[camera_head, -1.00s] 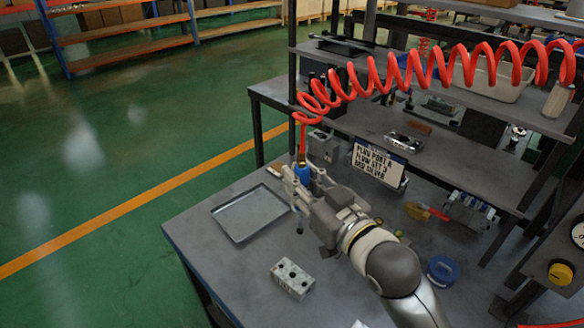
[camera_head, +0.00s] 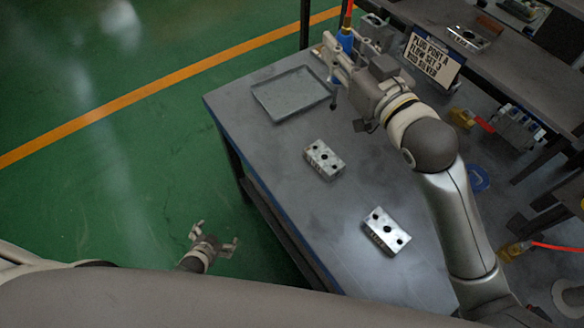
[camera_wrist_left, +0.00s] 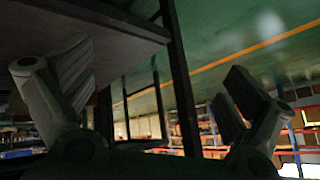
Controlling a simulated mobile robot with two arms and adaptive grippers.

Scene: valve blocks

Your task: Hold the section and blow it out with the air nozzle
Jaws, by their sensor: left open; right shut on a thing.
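My right gripper (camera_head: 338,54) is shut on the blue air nozzle (camera_head: 345,40) at the far end of the bench, beside the tray. A red hose rises from the nozzle. One silver valve section (camera_head: 323,159) with dark holes lies flat on the bench in front of the tray. A second, similar section (camera_head: 386,231) lies nearer to me and to the right. My left gripper (camera_head: 214,233) is open and empty, off the bench's left edge above the green floor. In the left wrist view its fingers are spread (camera_wrist_left: 160,100) with nothing between them.
An empty grey metal tray (camera_head: 262,101) lies at the bench's far left corner. A printed sign (camera_head: 433,59) stands near the back shelf. A valve assembly (camera_head: 517,128) and a blue ring (camera_head: 478,178) are right of my right arm. The bench's left front is clear.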

